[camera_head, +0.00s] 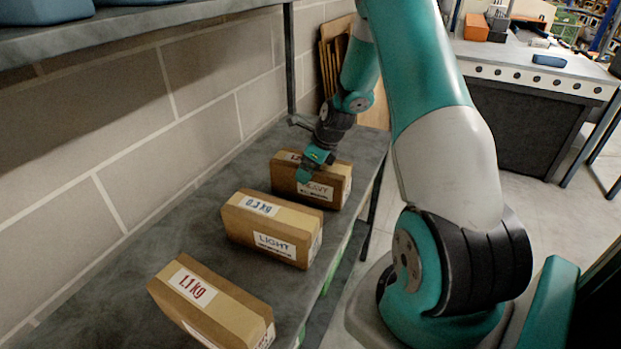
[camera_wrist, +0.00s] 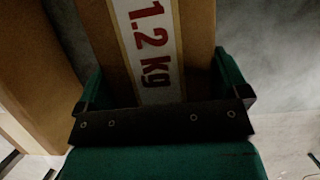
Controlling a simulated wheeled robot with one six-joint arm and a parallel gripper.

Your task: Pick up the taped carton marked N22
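No mark N22 can be read on any carton in view. My gripper (camera_head: 313,162) is down at the far brown carton (camera_head: 335,189), which sits on the shelf with a HEAVY label on its front. In the wrist view this carton's top reads 1.2 kg (camera_wrist: 152,40). The green fingers of my gripper (camera_wrist: 165,85) stand on either side of it. I cannot tell whether they press on it. A middle carton (camera_head: 234,224) reads 0.3 kg and LIGHT. A near carton (camera_head: 236,309) reads 1.1 kg; its front label is mostly cut off from view.
The cartons stand in a row on a grey shelf (camera_head: 120,285) along a block wall (camera_head: 150,110). An upper shelf (camera_head: 130,28) overhangs on the left. A dark workbench (camera_head: 520,125) stands at the back right, with open floor before it.

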